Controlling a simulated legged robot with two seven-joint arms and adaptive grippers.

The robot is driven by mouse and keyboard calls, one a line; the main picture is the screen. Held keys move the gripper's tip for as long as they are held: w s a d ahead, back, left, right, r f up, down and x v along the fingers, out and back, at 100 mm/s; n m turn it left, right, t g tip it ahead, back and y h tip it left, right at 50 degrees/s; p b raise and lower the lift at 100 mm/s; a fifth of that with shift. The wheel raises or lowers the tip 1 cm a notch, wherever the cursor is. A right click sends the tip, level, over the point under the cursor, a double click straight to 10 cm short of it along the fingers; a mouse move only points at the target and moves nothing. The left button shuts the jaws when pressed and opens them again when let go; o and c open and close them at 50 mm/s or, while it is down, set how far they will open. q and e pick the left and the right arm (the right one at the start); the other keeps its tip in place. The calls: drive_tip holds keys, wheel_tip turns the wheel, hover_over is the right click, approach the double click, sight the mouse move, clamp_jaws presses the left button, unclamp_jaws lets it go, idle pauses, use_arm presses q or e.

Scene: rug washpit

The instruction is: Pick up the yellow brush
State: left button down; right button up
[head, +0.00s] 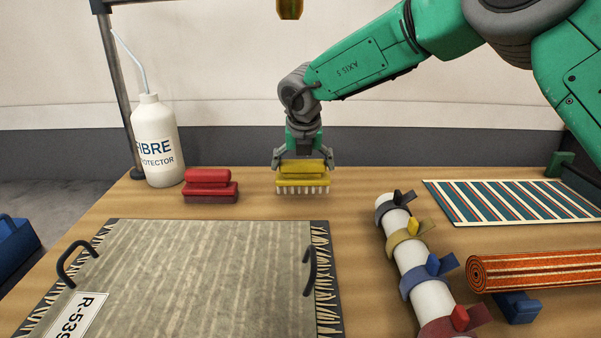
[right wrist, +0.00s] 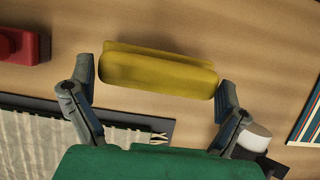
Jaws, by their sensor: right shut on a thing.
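The yellow brush (head: 303,177) has a yellow block and handle with pale bristles pointing down. It is at the back middle of the table in the head view. My right gripper (head: 303,162) comes from above, its two fingers at the two ends of the brush, shut on it. In the right wrist view the yellow brush (right wrist: 158,72) spans the space between the fingertips of the right gripper (right wrist: 158,85). I cannot tell whether the bristles touch the table or hang just above it. My left gripper is not in view.
A red brush (head: 210,187) and a white bottle (head: 157,140) stand to the left. A grey rug on a handled board (head: 200,280) lies in front. A white tube with coloured straps (head: 412,255), a rolled orange rug (head: 535,270) and a striped mat (head: 510,200) are right.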

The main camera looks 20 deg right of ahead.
drive_tip(key=r, duration=0.2)
drive_tip(key=d+r+p, duration=0.1)
drive_tip(key=r, duration=0.2)
drive_tip(key=s+a, duration=0.2)
drive_tip(key=s, duration=0.6)
drive_tip(key=s+a, duration=0.3)
drive_tip(key=s, duration=0.6)
drive_tip(key=shift+s+a+b, duration=0.2)
drive_tip(key=shift+a+b, duration=0.1)
drive_tip(key=shift+b, duration=0.15)
drive_tip(key=shift+f, duration=0.1)
drive_tip(key=shift+o, duration=1.2)
